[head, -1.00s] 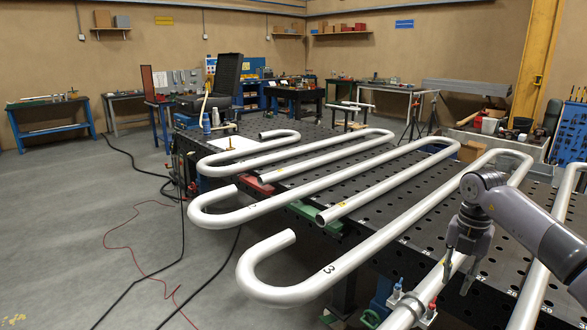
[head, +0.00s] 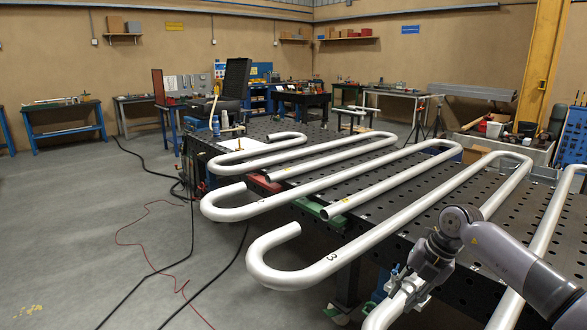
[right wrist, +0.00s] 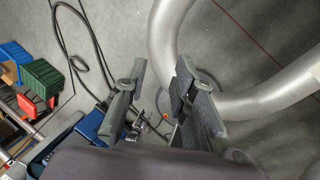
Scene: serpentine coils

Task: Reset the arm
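My right gripper (head: 418,272) is low at the right of the head view, close to a grey serpentine pipe. The fingers are blurred against the pipe there. In the right wrist view the gripper (right wrist: 159,72) has its two fingers apart, with grey floor showing between them. A curved pipe (right wrist: 262,104) passes beyond and beside the right finger; I cannot tell whether they touch. In the head view, the coil marked 3 (head: 345,252) lies with its hooked end past the table edge. My left gripper is not in view.
More pipe coils (head: 300,190) lie across the black perforated table (head: 460,210). A blue workbench (head: 65,120) stands at the far left. Black and red cables (head: 150,260) lie on the open floor at left. Green and red bins (right wrist: 42,80) show in the wrist view.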

